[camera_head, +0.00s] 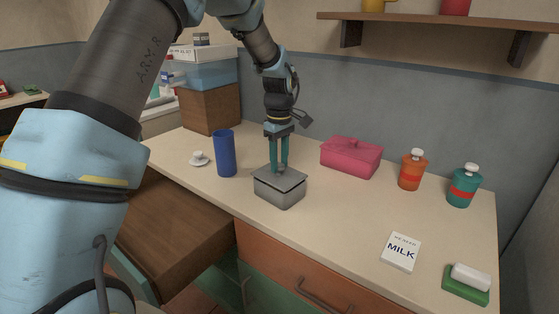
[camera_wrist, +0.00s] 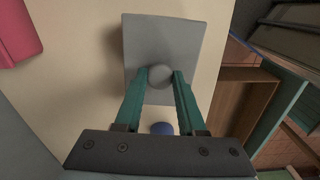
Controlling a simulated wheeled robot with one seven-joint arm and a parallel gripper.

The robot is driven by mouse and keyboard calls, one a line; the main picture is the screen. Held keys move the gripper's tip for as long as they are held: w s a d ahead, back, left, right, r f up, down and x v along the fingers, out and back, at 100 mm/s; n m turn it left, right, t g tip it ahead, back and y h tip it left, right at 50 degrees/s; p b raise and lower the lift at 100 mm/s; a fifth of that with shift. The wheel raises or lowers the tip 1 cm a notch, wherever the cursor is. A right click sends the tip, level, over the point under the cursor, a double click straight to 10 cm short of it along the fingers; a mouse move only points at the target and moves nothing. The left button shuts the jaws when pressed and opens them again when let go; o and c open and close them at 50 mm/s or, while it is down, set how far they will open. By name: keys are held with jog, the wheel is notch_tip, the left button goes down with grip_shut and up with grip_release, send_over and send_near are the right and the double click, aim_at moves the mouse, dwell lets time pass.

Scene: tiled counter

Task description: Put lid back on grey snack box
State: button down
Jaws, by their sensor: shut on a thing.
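The grey snack box (camera_head: 279,197) stands on the counter in the middle of the head view. Its grey lid (camera_head: 293,181) is level over the box top; whether it touches the rim or is slightly above it, I cannot tell. My gripper (camera_head: 279,169) points straight down from above, its teal fingers shut on the lid's round knob (camera_wrist: 160,75). In the wrist view the lid (camera_wrist: 165,38) is a flat grey rectangle that hides the box beneath. My gripper (camera_wrist: 160,73) shows there with a finger on each side of the knob.
A blue cup (camera_head: 225,154) and a small white lidded dish (camera_head: 199,159) stand left of the box. A pink lidded box (camera_head: 351,159) is behind right, with orange (camera_head: 412,172) and teal (camera_head: 463,188) bottles beyond. An open drawer (camera_head: 175,235) is at front left.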

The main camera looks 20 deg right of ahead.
jog(key=shift+c, duration=2.1)
grip_release()
jog(key=shift+o, duration=0.4)
jog(key=o, duration=0.3)
jog(key=shift+o, duration=0.2)
jog(key=shift+r, duration=0.1)
jog(key=shift+r+p, duration=2.55)
jog(key=shift+r, duration=0.9)
